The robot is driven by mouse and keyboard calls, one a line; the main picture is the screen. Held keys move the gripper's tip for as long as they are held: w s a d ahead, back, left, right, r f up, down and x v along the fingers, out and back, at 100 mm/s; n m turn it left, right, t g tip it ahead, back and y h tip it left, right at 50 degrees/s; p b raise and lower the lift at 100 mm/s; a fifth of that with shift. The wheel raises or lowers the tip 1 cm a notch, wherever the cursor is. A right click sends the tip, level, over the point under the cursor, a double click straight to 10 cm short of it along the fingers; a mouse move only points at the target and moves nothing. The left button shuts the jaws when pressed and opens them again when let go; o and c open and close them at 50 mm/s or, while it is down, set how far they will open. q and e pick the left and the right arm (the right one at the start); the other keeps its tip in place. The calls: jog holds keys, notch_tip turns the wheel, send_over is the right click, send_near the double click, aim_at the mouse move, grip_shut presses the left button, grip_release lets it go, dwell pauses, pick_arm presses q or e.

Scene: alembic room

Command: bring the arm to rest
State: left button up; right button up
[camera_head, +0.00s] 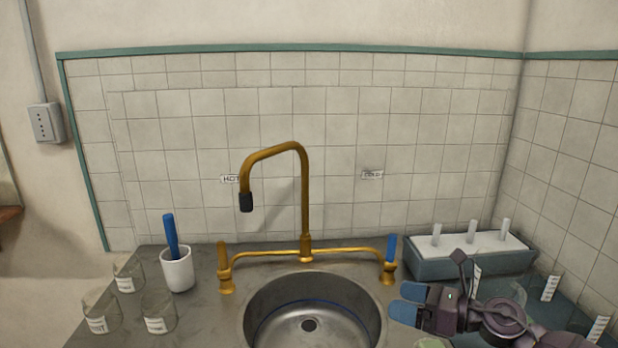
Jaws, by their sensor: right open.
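My right gripper (409,302) reaches in from the lower right. Its two blue-tipped fingers point left and are apart, with nothing visible between them. It is over the counter, just right of the round steel sink (262,314) and in front of the blue tap handle (391,246). My right arm lies behind it towards the lower right corner. My left gripper is not in view.
A brass faucet (304,200) rises behind the sink. A white cup (178,272) with a blue-handled item and several labelled glasses (160,312) stand left. A grey-blue planter-like box (430,268) with white pegs stands behind my right gripper. More labelled glassware surrounds my right arm.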

jog(key=s+d+f+m+t+h, duration=0.2)
jog(key=s+d+f+m+h, duration=0.25)
jog(key=m, duration=0.75)
jog(key=s+d+f+m+t+h, duration=0.25)
jog(key=s+m+h, duration=0.35)
jog(key=m, duration=0.6)
jog(key=s+d+f+m+t+h, duration=0.1)
jog(key=s+d+f+m+h, duration=0.25)
jog(key=m+h, duration=0.55)
jog(key=s+a+f+m+g+y, duration=0.1)
jog(key=s+f+m+g+y, duration=0.15)
jog(key=s+m+g, duration=0.6)
jog(key=s+a+f+m+g+y, duration=0.1)
jog(key=s+f+m+g+y, duration=0.2)
jog(key=s, duration=1)
jog(key=w+f+t, duration=0.7)
jog(key=f+t, duration=0.1)
jog(key=f, duration=0.3)
jog(key=shift+w+d+t+h, duration=0.2)
jog(key=shift+d+t+h, duration=0.1)
jog(key=shift+h, duration=0.1)
jog(key=shift+f+n, duration=0.1)
jog(key=shift+n, duration=0.15)
